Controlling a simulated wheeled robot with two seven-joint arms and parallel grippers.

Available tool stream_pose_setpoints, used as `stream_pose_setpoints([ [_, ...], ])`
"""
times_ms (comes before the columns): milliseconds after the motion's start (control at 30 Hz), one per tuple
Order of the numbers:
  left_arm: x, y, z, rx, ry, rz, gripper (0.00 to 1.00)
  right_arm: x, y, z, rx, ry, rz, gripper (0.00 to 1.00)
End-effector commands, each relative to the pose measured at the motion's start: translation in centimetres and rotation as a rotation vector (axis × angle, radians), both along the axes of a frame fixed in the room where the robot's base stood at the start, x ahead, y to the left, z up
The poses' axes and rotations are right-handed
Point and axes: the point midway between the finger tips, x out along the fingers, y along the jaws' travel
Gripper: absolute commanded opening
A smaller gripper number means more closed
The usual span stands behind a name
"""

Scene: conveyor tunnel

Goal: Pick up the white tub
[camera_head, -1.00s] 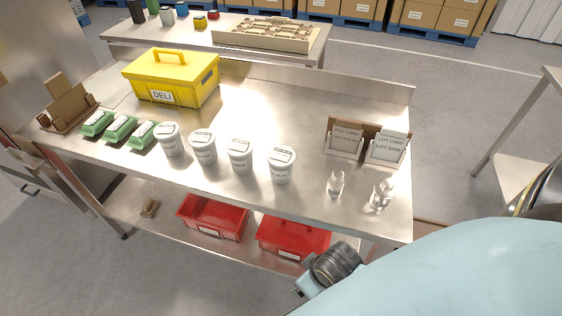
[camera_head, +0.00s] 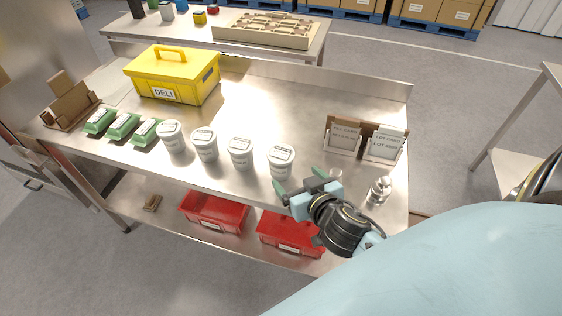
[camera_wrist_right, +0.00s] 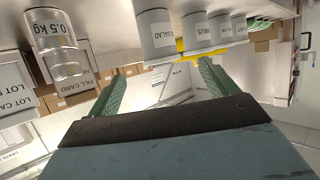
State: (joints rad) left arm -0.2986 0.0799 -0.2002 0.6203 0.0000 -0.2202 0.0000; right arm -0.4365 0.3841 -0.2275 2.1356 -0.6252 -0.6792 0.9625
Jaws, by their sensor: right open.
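Several white tubs with printed lids stand upright in a row along the front of the steel table (camera_head: 255,100). The rightmost white tub (camera_head: 281,160) is nearest my right gripper (camera_head: 299,181). That gripper has its green fingers apart with nothing between them, just in front and to the right of this tub, not around it. In the right wrist view, which looks upside down, the open fingers (camera_wrist_right: 157,82) show below the nearest tub (camera_wrist_right: 158,37), with other tubs (camera_wrist_right: 196,32) beyond. My left gripper is out of view.
Card stands (camera_head: 343,140) are behind. Green packs (camera_head: 124,124) and a yellow DELI box (camera_head: 172,80) are left. Red bins (camera_head: 214,212) sit below. The table behind the tubs is clear.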

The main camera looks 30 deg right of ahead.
Motion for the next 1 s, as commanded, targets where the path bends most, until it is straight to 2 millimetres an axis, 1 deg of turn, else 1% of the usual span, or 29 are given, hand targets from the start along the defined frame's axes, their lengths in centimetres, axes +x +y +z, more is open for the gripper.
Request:
stream_pose_setpoints([
  [33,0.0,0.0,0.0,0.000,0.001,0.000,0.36,0.9,-0.2,-0.3,-0.001,-0.003,0.000,0.85],
  [100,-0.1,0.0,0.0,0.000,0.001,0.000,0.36,2.2,-0.4,-0.8,-0.001,-0.001,-0.001,0.85],
  [300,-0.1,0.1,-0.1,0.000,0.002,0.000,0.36,5.2,-0.9,-2.2,-0.002,0.001,-0.001,0.85],
  [400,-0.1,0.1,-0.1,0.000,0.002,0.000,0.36,6.0,-1.0,-2.6,-0.001,0.003,-0.003,0.85],
  [567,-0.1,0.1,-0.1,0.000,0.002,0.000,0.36,6.7,-1.1,-2.9,0.000,0.003,-0.002,0.85],
  [833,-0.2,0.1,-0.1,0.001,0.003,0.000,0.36,9.9,-1.8,-4.5,-0.001,0.003,-0.003,0.85],
  [1000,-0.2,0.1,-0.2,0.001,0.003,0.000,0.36,10.9,-1.9,-5.0,0.000,0.004,-0.002,0.85],
])
